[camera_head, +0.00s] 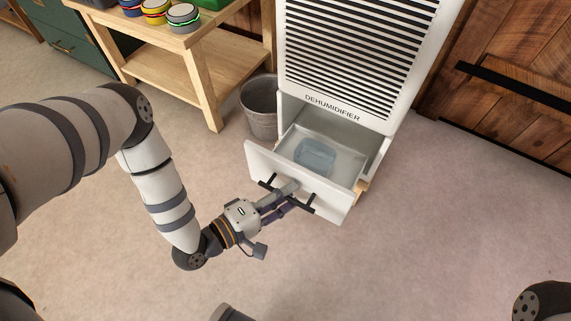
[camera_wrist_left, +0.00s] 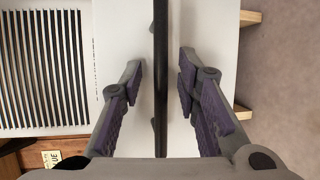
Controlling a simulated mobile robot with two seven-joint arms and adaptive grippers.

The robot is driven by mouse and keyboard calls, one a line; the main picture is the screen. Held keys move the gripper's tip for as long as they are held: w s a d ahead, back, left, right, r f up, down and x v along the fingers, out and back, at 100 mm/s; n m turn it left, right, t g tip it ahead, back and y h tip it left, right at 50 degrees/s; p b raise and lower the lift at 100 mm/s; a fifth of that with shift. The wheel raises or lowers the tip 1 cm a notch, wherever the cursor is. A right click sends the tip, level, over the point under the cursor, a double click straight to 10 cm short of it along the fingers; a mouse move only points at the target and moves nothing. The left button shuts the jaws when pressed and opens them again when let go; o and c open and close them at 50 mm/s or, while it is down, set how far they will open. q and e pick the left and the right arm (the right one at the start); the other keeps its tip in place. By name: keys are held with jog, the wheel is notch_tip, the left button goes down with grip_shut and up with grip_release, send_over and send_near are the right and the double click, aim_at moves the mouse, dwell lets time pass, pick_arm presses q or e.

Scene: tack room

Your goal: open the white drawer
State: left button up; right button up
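The white drawer (camera_head: 336,203) in the lower part of the dehumidifier (camera_head: 345,105) stands pulled out, its inside visible from above. A black bar handle (camera_head: 305,207) runs along its front. My left gripper (camera_head: 288,190) is at the handle. In the left wrist view, the two fingers (camera_wrist_left: 161,82) stand apart on either side of the black handle (camera_wrist_left: 160,45), with gaps on both sides. The white drawer front (camera_wrist_left: 205,30) lies behind them.
A pale blue translucent item (camera_head: 315,154) lies in the drawer. A grey metal bin (camera_head: 259,108) stands left of the dehumidifier, beside a wooden bench (camera_head: 165,75) with several coloured rolls. The floor (camera_head: 440,230) to the right is clear.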

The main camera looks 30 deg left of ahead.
pick_arm(q)
jog(key=v, duration=1.2)
jog(key=shift+r, duration=0.1)
